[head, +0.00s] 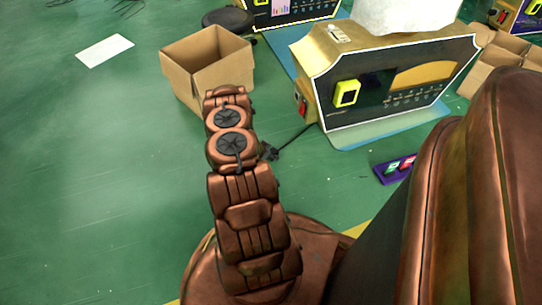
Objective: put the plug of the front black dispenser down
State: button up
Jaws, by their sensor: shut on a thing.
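The front black dispenser (365,112) stands right of centre, with a black front panel, gold top and sides, and a yellow-framed box at its left. A dark cable (296,137) runs from its lower left side down to my gripper (268,152). My gripper is small and dark here, mostly hidden behind my copper arm, just left of the dispenser. It is shut on the plug at the cable's end. The plug itself cannot be told apart from the dark fingers, and its height above the green surface is unclear.
An open cardboard box (205,65) stands behind my arm, with more boxes (500,58) at the right. A purple tray (385,174) with small items lies in front of the dispenser. Another dispenser (300,12) stands at the back. The green surface at left is mostly clear, with a white sheet (104,50).

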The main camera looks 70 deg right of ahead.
jog(key=shift+f, duration=0.3)
jog(key=shift+f, duration=0.1)
jog(key=o, duration=1.1)
